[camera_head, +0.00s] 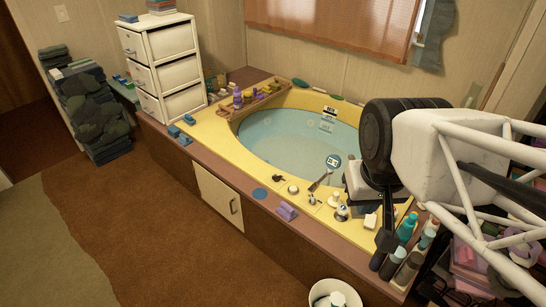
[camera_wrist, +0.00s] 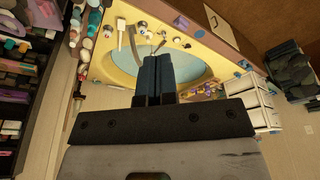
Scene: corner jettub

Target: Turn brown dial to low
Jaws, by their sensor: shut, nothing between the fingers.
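A small dark brown piece (camera_head: 279,178) sits on the yellow tub rim (camera_head: 215,130) at the front, left of several pale knobs (camera_head: 293,190). It may be the brown dial; its setting is too small to read. A spout (camera_head: 320,180) stands beside the knobs and also shows in the wrist view (camera_wrist: 132,42). In the wrist view, my gripper (camera_wrist: 157,60) has its dark fingers together and empty. The fingers hide part of the tub. In the head view, my gripper's body is over the right end of the tub, right of the knobs, apart from the brown piece.
Bottles (camera_head: 405,228) crowd the right end of the ledge, beside a cluttered shelf. A purple item (camera_head: 287,212) and a blue disc (camera_head: 260,193) lie on the front ledge. White drawers (camera_head: 165,65) stand at the back left.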

